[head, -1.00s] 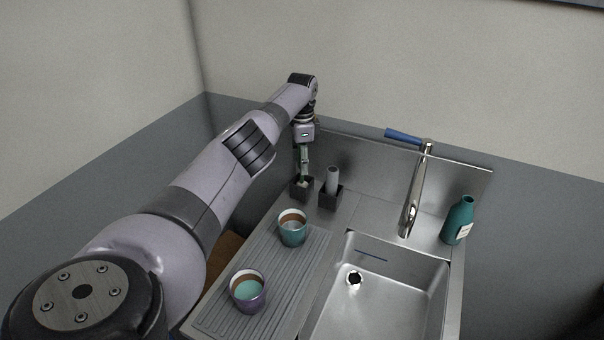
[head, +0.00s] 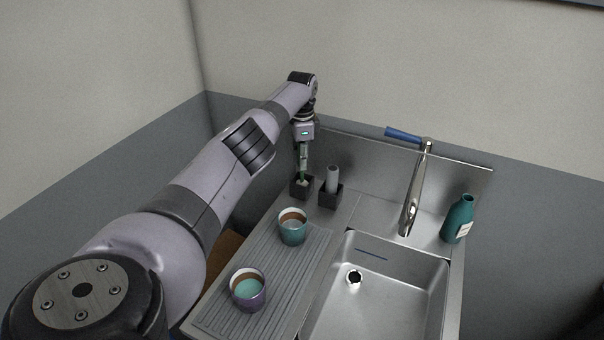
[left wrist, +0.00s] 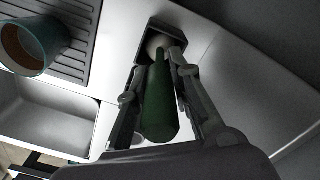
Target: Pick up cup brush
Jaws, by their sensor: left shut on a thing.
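The cup brush has a green handle (left wrist: 158,105) and a pale head that sits low in a dark square holder (head: 301,187) at the back left of the sink unit. My left gripper (head: 303,163) is above this holder, pointing down, and is shut on the green handle. In the left wrist view the handle lies between the two fingers (left wrist: 165,85), and the brush's lower end is still inside the holder (left wrist: 167,32). My right gripper is in neither view.
A second dark holder (head: 330,197) with a grey cylinder (head: 332,178) stands just right. The sink basin (head: 385,300), tap (head: 412,195) and teal bottle (head: 458,219) are further right.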

